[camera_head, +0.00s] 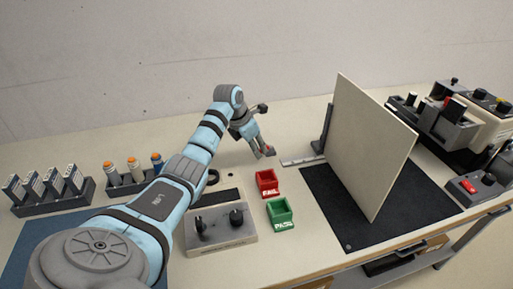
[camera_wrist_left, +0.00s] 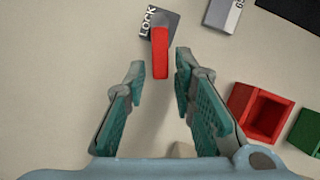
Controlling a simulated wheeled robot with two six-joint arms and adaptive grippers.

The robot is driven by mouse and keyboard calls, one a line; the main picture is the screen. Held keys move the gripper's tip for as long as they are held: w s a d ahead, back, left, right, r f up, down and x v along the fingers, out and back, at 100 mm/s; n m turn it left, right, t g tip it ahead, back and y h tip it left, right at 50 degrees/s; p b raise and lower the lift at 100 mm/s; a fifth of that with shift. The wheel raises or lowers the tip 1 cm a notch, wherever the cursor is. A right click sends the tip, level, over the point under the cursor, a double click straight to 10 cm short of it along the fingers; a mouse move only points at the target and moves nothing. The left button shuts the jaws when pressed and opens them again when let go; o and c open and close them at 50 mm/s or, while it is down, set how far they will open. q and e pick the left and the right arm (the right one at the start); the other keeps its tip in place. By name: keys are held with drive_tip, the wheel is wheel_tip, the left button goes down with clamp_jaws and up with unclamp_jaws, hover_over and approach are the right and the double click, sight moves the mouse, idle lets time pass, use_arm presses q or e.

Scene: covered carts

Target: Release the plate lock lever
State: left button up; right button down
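In the left wrist view the red lock lever (camera_wrist_left: 160,54) sticks out from a grey block marked LOCK (camera_wrist_left: 150,20). In the head view the lever shows as a small red patch (camera_head: 270,149) by my left fingertips. My left gripper (camera_wrist_left: 159,72) is open, its teal-padded fingers on either side of the lever's free end. No contact with it is visible. A large pale plate (camera_head: 365,150) stands tilted on a black mat (camera_head: 320,196), to the right of the lever. My right gripper is not in view.
A red FAIL bin (camera_head: 267,183) and a green PASS bin (camera_head: 280,214) stand in front of the lever. A knobbed box (camera_head: 220,236) stands near the front. Racks stand at left, devices at far right.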

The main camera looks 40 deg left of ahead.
use_arm(q)
drive_tip(key=shift+o, duration=0.2)
drive_tip(key=v, duration=1.2)
drive_tip(key=shift+f, duration=0.1)
